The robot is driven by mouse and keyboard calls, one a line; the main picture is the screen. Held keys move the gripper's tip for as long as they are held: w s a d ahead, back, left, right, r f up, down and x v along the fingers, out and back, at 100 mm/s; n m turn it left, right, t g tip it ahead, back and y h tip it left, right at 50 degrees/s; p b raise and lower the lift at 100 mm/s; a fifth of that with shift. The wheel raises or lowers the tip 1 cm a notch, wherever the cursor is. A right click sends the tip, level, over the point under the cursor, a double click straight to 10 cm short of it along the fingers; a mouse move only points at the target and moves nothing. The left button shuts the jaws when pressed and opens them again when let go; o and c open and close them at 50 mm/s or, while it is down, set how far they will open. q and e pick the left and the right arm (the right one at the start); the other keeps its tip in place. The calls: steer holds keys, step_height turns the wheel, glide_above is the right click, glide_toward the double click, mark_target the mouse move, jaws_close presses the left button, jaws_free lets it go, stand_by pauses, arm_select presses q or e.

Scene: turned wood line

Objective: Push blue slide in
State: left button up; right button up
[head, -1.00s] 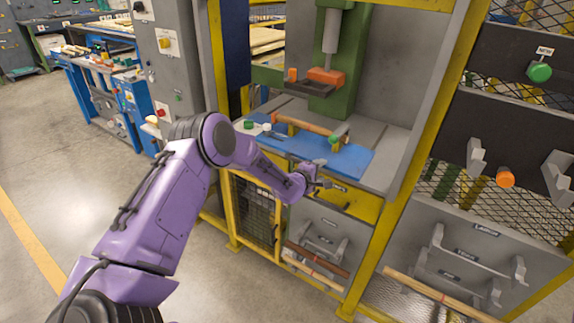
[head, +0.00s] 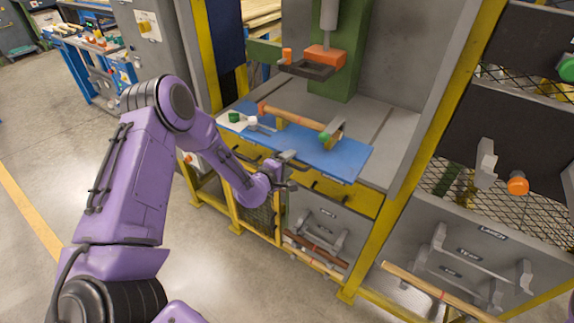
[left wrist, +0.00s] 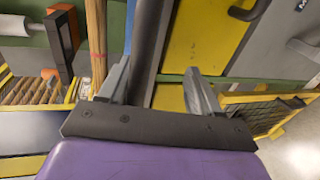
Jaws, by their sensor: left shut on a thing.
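The blue slide (head: 340,160) is a flat blue board lying across the front of the press table, with its front edge out over the yellow frame. My left gripper (head: 288,168) is at that front edge. In the left wrist view my left gripper (left wrist: 160,88) is shut on a dark bar (left wrist: 150,45) between its fingers, which looks like the slide's handle. The join between bar and slide is hidden. A turned wooden piece (head: 295,118) lies on the slide, with a green knob (head: 324,136) near its right end. My right gripper is not in view.
A green press column with an orange block (head: 325,55) stands behind the slide. A white cup (head: 252,121) and green cup (head: 234,117) sit at the slide's left end.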

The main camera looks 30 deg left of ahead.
arm_select(q)
steer(key=shift+s+d, duration=0.8)
steer(key=shift+s, duration=0.15)
steer(key=b+v, duration=0.1)
steer(key=v, duration=0.9)
steer(key=shift+r, duration=0.35)
steer(key=shift+a, duration=0.1)
